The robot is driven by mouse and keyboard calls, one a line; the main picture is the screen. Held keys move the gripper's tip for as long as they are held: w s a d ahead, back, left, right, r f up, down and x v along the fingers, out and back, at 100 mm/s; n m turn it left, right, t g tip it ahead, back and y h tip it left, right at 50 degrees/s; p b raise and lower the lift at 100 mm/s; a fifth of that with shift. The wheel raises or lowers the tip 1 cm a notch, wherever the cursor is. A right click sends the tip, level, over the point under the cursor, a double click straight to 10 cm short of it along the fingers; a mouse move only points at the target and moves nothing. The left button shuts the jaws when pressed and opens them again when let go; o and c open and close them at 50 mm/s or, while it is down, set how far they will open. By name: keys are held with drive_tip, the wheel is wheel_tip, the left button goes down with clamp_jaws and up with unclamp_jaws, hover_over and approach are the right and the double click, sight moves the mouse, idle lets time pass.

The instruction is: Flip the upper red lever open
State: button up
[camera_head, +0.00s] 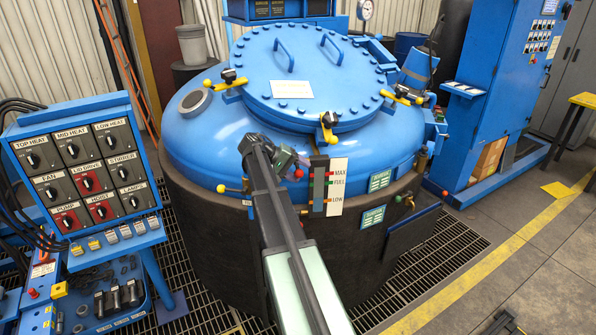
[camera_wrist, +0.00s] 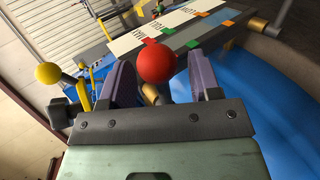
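The upper red lever shows as a red ball knob (camera_wrist: 157,62) in the wrist view, between the two fingers of my gripper (camera_wrist: 163,85). Gaps show between the knob and each finger. The lever's stem is mostly hidden behind the knob. In the head view the red knob (camera_head: 298,174) is beside the upper part of the level gauge (camera_head: 336,187), on the front of the blue furnace (camera_head: 200,140). My gripper (camera_head: 287,160) reaches it there and is partly hidden by my arm. My gripper is open and holds nothing.
The gauge plate (camera_wrist: 165,32) lies just beyond the fingers in the wrist view. A yellow ball knob (camera_wrist: 47,73) is to the left. In the head view a control panel (camera_head: 85,165) stands left, and a blue cabinet (camera_head: 500,80) stands right.

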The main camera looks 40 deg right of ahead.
drive_tip(key=p+v, duration=0.6)
drive_tip(key=v, duration=0.4)
drive_tip(key=shift+w+a+r, duration=0.2)
drive_tip(key=shift+a, duration=0.1)
drive_tip(key=s+a+f+n+t+y, duration=0.2)
drive_tip(key=s+a, duration=0.4)
drive_tip(key=a, duration=0.6)
drive_tip(key=s+a+f+n+t+y+b, duration=0.1)
drive_tip(key=s+a+f+y, duration=0.3)
drive_tip(key=a, duration=0.8)
drive_tip(key=s+a+f+n+t+y+b, duration=0.1)
drive_tip(key=s+a+f+n+t+y, duration=0.1)
drive_tip(key=s+a, duration=0.6)
drive_tip(key=a+f+n+t, duration=0.1)
drive_tip(key=a+n, duration=0.1)
drive_tip(key=a, duration=0.3)
drive_tip(key=shift+s+f+t+y, duration=0.25)
drive_tip(key=shift+f+t+y, duration=0.15)
